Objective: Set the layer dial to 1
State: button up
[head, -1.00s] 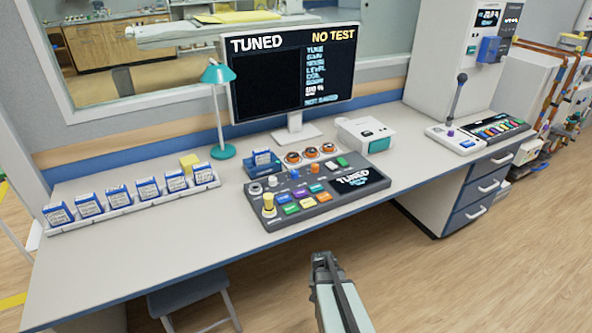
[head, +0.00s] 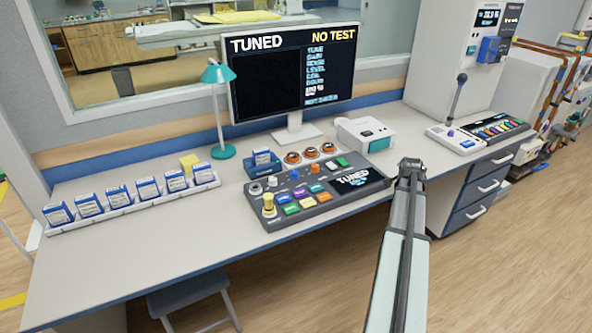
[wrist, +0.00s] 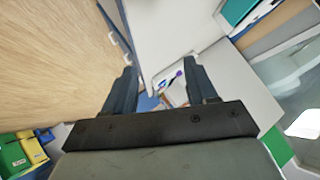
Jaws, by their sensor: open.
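A dark control console (head: 318,192) sits on the desk, with coloured buttons, knobs and a small screen reading TUNED. Its knobs include a grey one (head: 255,189), a blue one (head: 295,174) and a large pale yellow one (head: 268,206). Three orange-ringed dials (head: 310,153) stand behind the console. Labels are too small to read, so I cannot tell which is the layer dial. My gripper (head: 411,166) is in front of the desk edge, right of the console and apart from it. In the wrist view my gripper (wrist: 162,87) has its fingers spread, with nothing between them.
A monitor (head: 292,75) reads TUNED and NO TEST. A teal lamp (head: 222,105), a rack of blue-and-white boxes (head: 135,204) and a white device (head: 364,134) share the desk (head: 150,255). A lever (head: 457,98) rises at the right. The desk's front left is clear.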

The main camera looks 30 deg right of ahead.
jog(key=w+d+r+m+t+h, duration=0.1)
jog(key=w+r, duration=0.4)
jog(key=r, duration=0.2)
jog(key=w+d+r+m+t, duration=0.1)
jog(key=w+d+r, duration=0.1)
jog(key=w+r, duration=0.4)
jog(key=n+g+y, duration=0.2)
jog(key=g+y, duration=0.6)
jog(key=y, duration=0.6)
send_near(295, 172)
jog(key=x, duration=0.8)
jog(key=shift+w+a+f, duration=0.1)
jog(key=shift+w+f, duration=0.1)
jog(key=shift+f, duration=0.15)
jog(key=shift+c, duration=0.2)
jog(key=c, duration=1)
